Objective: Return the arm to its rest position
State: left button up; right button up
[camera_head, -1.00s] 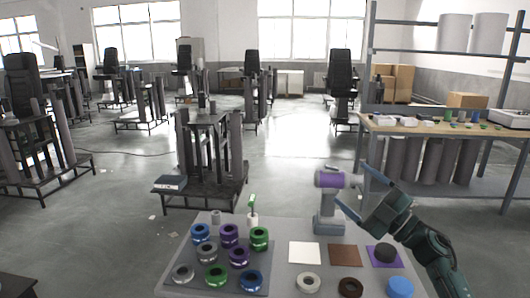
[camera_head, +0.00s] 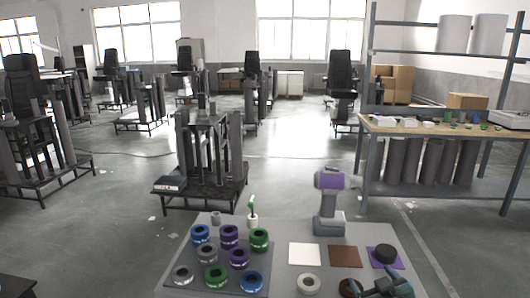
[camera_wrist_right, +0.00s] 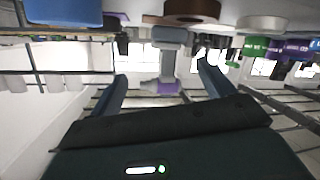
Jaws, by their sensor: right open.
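My right gripper (camera_head: 372,285) is low at the bottom right of the head view, over the front right of the grey table (camera_head: 285,228). In the right wrist view my right gripper (camera_wrist_right: 162,72) has its two fingers spread apart with nothing between them. A blue round piece (camera_wrist_right: 62,12), a brown ring (camera_wrist_right: 190,10) and a pale ring (camera_wrist_right: 262,22) show beyond the fingers. In the head view my arm partly covers the blue piece and the brown ring (camera_head: 349,288). My left gripper is not in view.
A purple and grey drill-shaped tool (camera_head: 328,205) stands at the table's back right. White (camera_head: 304,254), brown (camera_head: 345,256) and purple (camera_head: 373,251) squares lie in a row; a dark round piece (camera_head: 384,252) is on the purple one. Several coloured rings sit on a mat (camera_head: 180,288) at left.

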jog(key=s+a+f+g+y, duration=0.1)
jog(key=s+a+f, duration=0.2)
jog(key=s, duration=0.6)
jog(key=s+a+f+g+y, duration=0.1)
jog(key=s+a+f, duration=0.3)
jog(key=s, duration=0.6)
jog(key=s+a+f+g, duration=0.2)
jog(key=s+a+f, duration=0.2)
jog(key=s, duration=0.6)
jog(key=shift+a+f+m+y, duration=0.15)
jog(key=shift+a+m+y, duration=0.25)
jog(key=shift+a, duration=0.5)
